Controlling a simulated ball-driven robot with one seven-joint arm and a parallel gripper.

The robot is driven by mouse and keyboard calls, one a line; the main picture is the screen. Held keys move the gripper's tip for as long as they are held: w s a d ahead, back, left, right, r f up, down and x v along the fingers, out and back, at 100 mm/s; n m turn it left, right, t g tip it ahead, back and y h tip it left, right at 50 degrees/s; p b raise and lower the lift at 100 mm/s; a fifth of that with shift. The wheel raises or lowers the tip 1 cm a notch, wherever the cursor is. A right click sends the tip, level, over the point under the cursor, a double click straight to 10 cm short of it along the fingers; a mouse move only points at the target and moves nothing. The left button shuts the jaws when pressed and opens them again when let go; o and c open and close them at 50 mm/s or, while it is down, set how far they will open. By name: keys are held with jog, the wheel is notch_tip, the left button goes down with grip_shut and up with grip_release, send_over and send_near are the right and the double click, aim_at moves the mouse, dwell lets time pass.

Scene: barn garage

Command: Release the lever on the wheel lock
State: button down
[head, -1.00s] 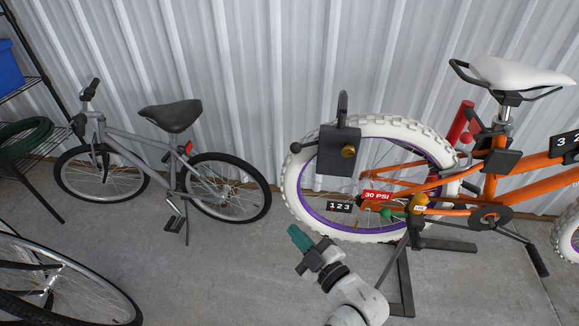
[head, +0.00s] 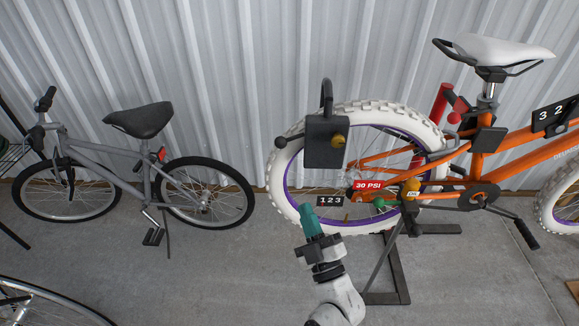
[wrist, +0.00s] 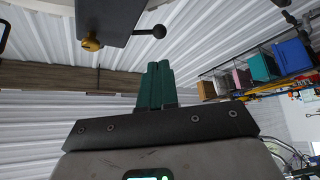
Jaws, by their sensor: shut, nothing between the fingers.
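The wheel lock (head: 325,155) is a dark grey box with a shackle on top, at the upper left of the orange bike's white rear tyre (head: 275,180). Its lever (head: 284,141), a short dark rod with a ball end, sticks out to the left. A brass knob (head: 338,141) is on its face. In the wrist view the lock (wrist: 105,18) is at the top, with the lever's ball (wrist: 159,31) above my fingers. My gripper (head: 306,208), with green fingers, is shut and empty below the lock, apart from the lever. The fingertips (wrist: 155,66) show together in the wrist view.
The orange bike (head: 480,150) rests on a dark stand (head: 385,298). A "1 2 3" plate (head: 330,201) and a red "30 PSI" tag (head: 368,185) are near its rear wheel. A grey bike (head: 115,170) stands at left. Open concrete floor (head: 220,265) lies between.

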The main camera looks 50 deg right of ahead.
send_near(290, 139)
jog(key=w+d, duration=0.1)
jog(key=w, duration=0.5)
jog(key=shift+d+r, duration=0.2)
jog(key=shift+r, duration=0.25)
